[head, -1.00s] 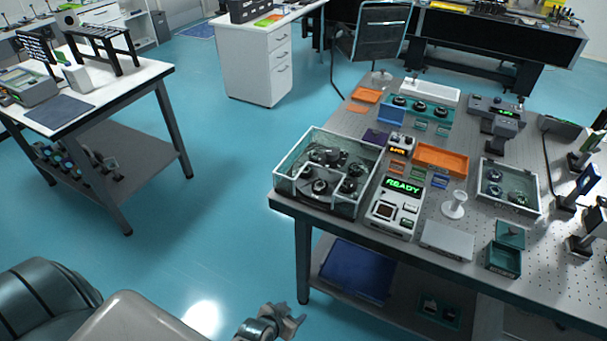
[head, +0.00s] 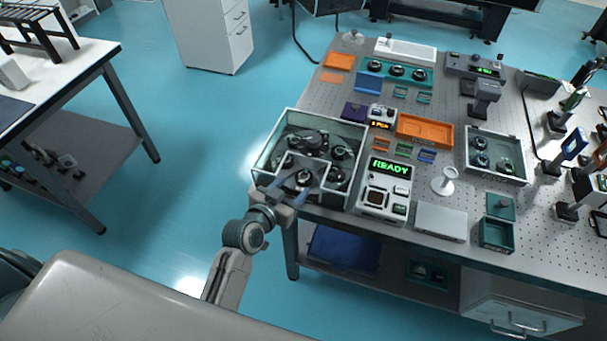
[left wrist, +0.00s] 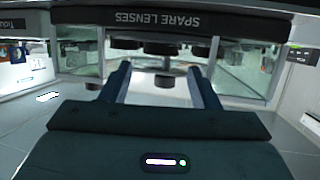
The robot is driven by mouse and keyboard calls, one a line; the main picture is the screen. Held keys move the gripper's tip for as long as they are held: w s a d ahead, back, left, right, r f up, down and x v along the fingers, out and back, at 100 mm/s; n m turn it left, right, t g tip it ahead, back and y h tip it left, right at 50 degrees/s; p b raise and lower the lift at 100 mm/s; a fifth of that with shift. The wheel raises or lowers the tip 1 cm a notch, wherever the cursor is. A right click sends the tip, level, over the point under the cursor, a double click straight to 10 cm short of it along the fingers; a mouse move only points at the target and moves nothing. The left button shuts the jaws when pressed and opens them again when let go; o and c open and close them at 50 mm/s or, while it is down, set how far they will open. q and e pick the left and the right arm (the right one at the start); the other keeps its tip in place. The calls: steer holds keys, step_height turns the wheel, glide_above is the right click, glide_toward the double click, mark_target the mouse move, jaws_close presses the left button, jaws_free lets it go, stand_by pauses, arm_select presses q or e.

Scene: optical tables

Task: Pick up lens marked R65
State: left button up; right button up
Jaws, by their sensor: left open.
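A clear-walled case (head: 348,201) with several dark round lenses stands at the near left corner of the perforated table. In the left wrist view its front rim (left wrist: 155,17) reads SPARE LENSES. One dark lens (head: 304,177) sits in the case's near compartment. A small dark lens (left wrist: 165,81) shows between my fingers in the left wrist view, farther off. No R65 mark is legible in either view. My left gripper (head: 288,188) is open and empty at the near wall of the case, its fingers pointing toward the lenses. My right gripper is not in view.
A device reading READY (head: 385,190) stands close to the right of the case. An orange tray (head: 425,131), a glass-walled tray of lenses (head: 497,180) and a white stand (head: 444,181) lie farther right. Open floor lies left of the table.

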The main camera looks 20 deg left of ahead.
mark_target(302, 179)
arm_select(q)
steer(key=shift+w, duration=0.35)
steer(key=p+x, duration=0.2)
steer(key=x, duration=0.2)
steer(key=shift+d, duration=0.1)
steer(key=shift+w+f, duration=0.2)
steer(key=shift+f, duration=0.1)
steer(key=shift+s+r, duration=0.1)
steer(key=c, duration=0.7)
steer(key=shift+c, duration=0.2)
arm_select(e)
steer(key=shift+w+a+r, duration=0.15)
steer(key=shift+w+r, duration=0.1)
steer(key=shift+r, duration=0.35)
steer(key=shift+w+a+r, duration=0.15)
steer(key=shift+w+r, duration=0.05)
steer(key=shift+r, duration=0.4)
